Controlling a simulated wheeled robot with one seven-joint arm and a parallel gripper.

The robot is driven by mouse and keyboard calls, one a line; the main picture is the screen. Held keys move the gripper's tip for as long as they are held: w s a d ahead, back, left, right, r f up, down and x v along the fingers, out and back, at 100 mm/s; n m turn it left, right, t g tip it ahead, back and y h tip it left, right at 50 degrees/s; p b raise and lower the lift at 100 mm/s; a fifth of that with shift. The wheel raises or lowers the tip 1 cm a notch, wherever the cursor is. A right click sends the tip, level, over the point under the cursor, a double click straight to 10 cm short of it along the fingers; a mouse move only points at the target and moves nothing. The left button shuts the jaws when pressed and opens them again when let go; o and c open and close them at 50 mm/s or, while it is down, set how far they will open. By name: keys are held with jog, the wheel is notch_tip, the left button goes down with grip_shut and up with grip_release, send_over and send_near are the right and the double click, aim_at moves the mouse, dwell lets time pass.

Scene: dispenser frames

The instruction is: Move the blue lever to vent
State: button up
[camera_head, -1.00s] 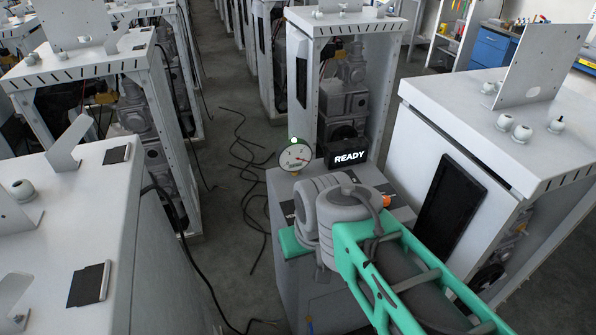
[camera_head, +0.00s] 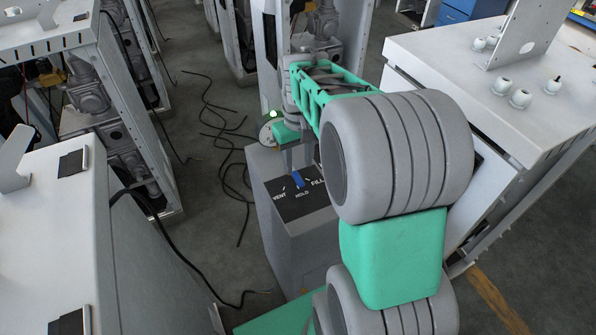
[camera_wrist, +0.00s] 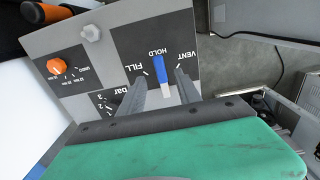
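The blue lever (camera_head: 298,180) sits on a dark panel (camera_head: 306,204) lettered VENT, HOLD and FILL, on top of a grey cabinet. In the wrist view the lever (camera_wrist: 160,70) has a blue end towards HOLD and a pale lower part. There, upside-down FILL is on its left and VENT on its right. My gripper (camera_wrist: 158,92) is open, its two grey fingers apart, with the lever between them in the picture. I cannot tell whether either finger touches it. In the head view my gripper (camera_head: 298,158) is over the cabinet, partly hidden by my arm.
A round gauge (camera_head: 268,133) with a green lamp stands at the cabinet's back edge. An orange knob (camera_wrist: 57,67) and a pale knob (camera_wrist: 92,33) are on the panel. White cabinets (camera_head: 480,75) stand close on both sides. Loose black cables (camera_head: 215,115) lie on the floor.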

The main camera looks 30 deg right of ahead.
aim_at(298, 178)
notch_tip(298, 178, down, 5)
jog(key=shift+f, duration=0.1)
jog(key=shift+c, duration=0.2)
grip_shut()
dwell(1.3)
